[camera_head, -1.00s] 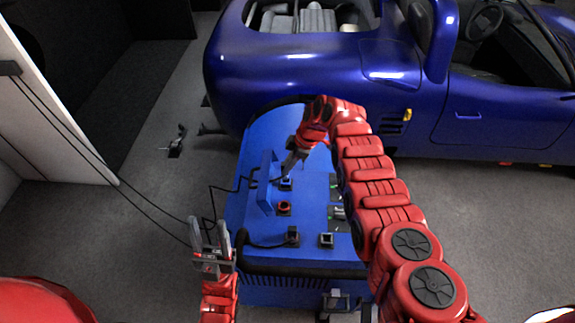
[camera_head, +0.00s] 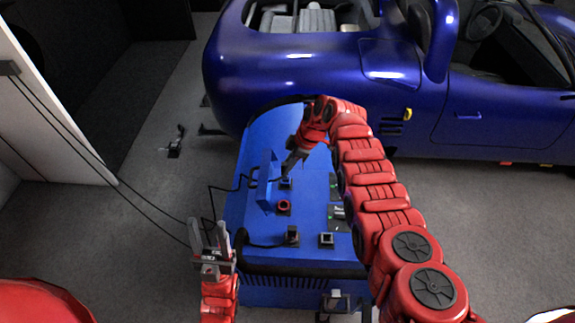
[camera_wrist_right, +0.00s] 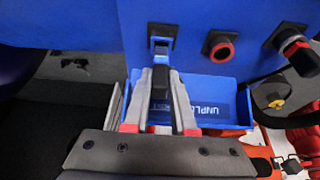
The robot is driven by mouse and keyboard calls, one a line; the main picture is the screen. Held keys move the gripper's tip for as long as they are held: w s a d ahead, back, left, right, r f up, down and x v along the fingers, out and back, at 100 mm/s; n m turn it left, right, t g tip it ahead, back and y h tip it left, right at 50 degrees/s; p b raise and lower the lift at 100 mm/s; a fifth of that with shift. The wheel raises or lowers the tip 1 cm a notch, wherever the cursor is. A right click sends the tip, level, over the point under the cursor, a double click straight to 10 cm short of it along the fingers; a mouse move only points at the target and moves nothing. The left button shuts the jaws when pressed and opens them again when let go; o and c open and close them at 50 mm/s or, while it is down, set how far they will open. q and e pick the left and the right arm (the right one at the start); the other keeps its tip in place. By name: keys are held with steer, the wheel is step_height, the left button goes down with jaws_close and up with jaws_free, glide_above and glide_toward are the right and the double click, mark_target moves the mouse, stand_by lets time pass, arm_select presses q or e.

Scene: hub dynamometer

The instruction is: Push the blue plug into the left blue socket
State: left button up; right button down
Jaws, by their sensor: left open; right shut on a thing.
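My right gripper (camera_wrist_right: 160,92) is shut on a dark plug (camera_wrist_right: 160,82), taken to be the blue plug; its narrow end points at a socket with blue on it (camera_wrist_right: 162,44) in the right wrist view. Whether the plug's tip is inside or just short of the socket I cannot tell. In the head view the right gripper (camera_head: 292,163) reaches down over that blue-marked socket (camera_head: 286,183) on the blue machine (camera_head: 305,212). My left gripper (camera_head: 212,240) is open and empty, at the machine's near left edge.
A red-ringed socket (camera_head: 284,206) sits close by. A black plug (camera_head: 292,234) with a cable and a square socket (camera_head: 327,240) are nearer me. A blue tray (camera_wrist_right: 220,118) with white lettering lies beside the gripper. A blue car (camera_head: 300,70) stands behind.

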steer(key=shift+f+b, duration=0.85)
steer(key=shift+b, duration=0.15)
steer(key=shift+s+f+b, duration=0.1)
steer(key=shift+f+b, duration=0.4)
steer(key=shift+b, duration=0.25)
steer(key=c, duration=0.7)
jaws_free()
steer(key=shift+o, duration=0.2)
